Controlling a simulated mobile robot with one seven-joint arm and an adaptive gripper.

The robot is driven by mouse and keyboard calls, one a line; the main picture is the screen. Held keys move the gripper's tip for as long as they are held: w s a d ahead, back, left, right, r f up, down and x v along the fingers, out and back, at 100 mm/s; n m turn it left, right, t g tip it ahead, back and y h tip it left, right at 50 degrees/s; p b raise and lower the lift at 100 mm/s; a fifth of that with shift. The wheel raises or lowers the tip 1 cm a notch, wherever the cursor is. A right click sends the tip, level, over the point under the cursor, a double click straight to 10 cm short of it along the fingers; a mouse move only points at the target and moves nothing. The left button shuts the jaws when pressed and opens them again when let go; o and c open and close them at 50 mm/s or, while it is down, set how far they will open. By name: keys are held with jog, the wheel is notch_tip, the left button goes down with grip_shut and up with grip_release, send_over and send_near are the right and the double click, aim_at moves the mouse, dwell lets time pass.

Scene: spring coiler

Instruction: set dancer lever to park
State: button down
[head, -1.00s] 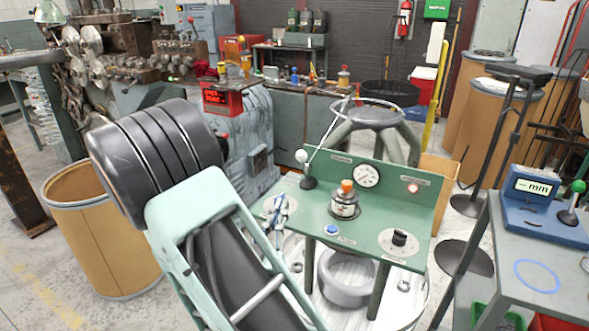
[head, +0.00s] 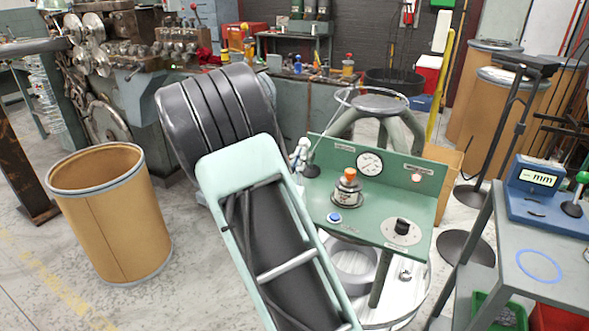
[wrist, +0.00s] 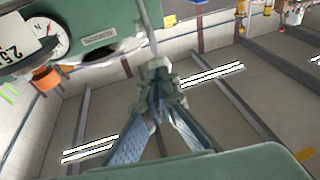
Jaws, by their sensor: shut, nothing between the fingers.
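The green control panel (head: 385,224) stands at centre right in the head view. A black lever base (head: 312,170) sits at its left back corner. The lever's upper part and white knob are hidden behind my gripper (head: 300,155), so I cannot tell the lever's position. My gripper is shut and empty, beside the lever; whether they touch is unclear. In the wrist view my closed fingers (wrist: 158,78) point at a thin grey rod (wrist: 149,25), close to the panel's edge. The panel labels are too small to read.
The panel also carries a gauge (head: 369,163), an orange-topped part (head: 347,188), a blue button (head: 334,216) and a black knob (head: 402,226). A wire ring (head: 375,92) stands behind. A fibre drum (head: 110,215) is left; a grey table (head: 540,265) is right.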

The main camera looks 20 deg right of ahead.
jog(key=shift+w+d+r, duration=0.1)
jog(key=shift+w+d, duration=0.1)
jog(key=shift+w, duration=0.05)
jog(key=shift+r, duration=0.15)
jog(key=shift+w+d+r+g+y+p, duration=0.2)
jog(key=shift+w+d+r+g+p, duration=0.15)
jog(key=shift+p, duration=0.45)
jog(key=shift+w+d+r+g+y+p, duration=0.15)
jog(key=shift+d+r+y+p, duration=0.2)
jog(key=shift+p, duration=0.45)
jog(key=w+d+r+g+y+p, duration=0.1)
jog(key=p, duration=0.1)
jog(key=d+r+m+g+p, duration=0.1)
jog(key=p, duration=0.2)
jog(key=shift+w+d+r+y+p, duration=0.2)
jog(key=shift+w+r+y+p, duration=0.1)
jog(key=shift+w+y+p, duration=0.1)
jog(key=w+d+g+y+p, duration=0.3)
jog(key=w+d+p, duration=0.2)
jog(key=d+p, duration=0.1)
jog(key=shift+f+m+p, duration=0.25)
jog(key=shift+m+p, duration=0.05)
jog(key=shift+p, duration=0.15)
jog(key=shift+d+r, duration=0.1)
jog(key=shift+s, duration=0.1)
